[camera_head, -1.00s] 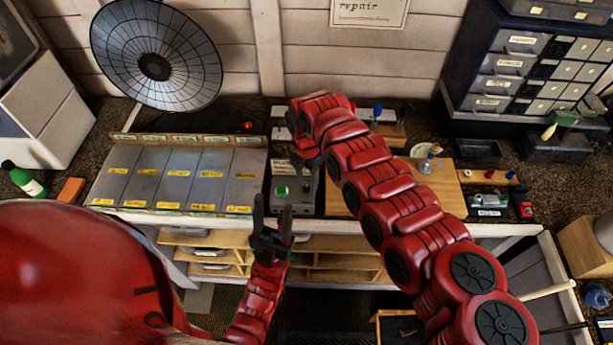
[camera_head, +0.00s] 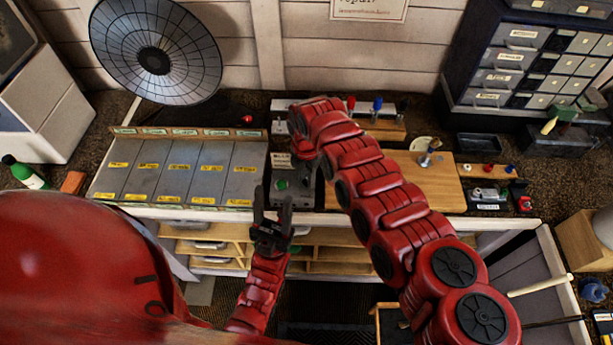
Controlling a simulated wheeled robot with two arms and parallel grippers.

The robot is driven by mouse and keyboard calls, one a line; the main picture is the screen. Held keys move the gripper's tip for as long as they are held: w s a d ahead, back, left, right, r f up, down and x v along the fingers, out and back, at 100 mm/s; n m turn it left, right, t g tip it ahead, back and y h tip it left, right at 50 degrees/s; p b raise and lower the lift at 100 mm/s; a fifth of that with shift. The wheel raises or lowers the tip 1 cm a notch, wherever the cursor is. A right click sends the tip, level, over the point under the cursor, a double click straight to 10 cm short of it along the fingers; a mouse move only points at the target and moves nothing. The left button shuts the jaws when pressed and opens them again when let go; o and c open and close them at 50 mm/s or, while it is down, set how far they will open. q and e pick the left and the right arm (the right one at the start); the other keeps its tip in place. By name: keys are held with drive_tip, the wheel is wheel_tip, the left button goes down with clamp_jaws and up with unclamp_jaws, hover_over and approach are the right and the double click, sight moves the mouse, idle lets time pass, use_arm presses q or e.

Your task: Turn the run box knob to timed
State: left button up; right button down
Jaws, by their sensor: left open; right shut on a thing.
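The run box (camera_head: 293,188) is a small grey box with a green button (camera_head: 281,184) and a pale label, on the bench right of the grey panels. My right arm reaches over from the right, and its wrist covers the box's upper right part. My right gripper (camera_head: 309,164) is mostly hidden under the wrist; it is shut at the box's upper right, on what appears to be the knob. The knob and its setting are hidden. My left gripper (camera_head: 272,212) is open and empty, fingers upward, in front of the bench edge below the box.
Grey labelled panels (camera_head: 178,170) lie left of the run box. A wooden board (camera_head: 436,185) lies right of my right arm. Red and blue posts (camera_head: 377,105) stand behind it. A round black dish (camera_head: 155,58) stands at the back left. Shelves (camera_head: 330,254) are below the bench.

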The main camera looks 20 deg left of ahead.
drive_tip(key=shift+f, duration=0.1)
drive_tip(key=shift+f+m+b, duration=0.15)
drive_tip(key=shift+m+b, duration=1.05)
drive_tip(key=shift+b, duration=0.05)
drive_tip(key=m+b, duration=1.1)
drive_tip(key=b, duration=0.2)
drive_tip(key=shift+f+m, duration=0.1)
drive_tip(key=shift+m, duration=0.3)
drive_tip(key=m+b, duration=0.2)
drive_tip(key=shift+m, duration=0.3)
drive_tip(key=m, duration=0.1)
drive_tip(key=m+b, duration=0.1)
drive_tip(key=m, duration=0.1)
drive_tip(key=shift+r+m, duration=0.3)
drive_tip(key=m+b, duration=0.1)
drive_tip(key=m, duration=0.4)
drive_tip(key=shift+r+m, duration=0.1)
drive_tip(key=shift+m, duration=0.2)
drive_tip(key=m, duration=0.5)
drive_tip(key=shift+m+p, duration=0.55)
drive_tip(key=shift+m, duration=1.85)
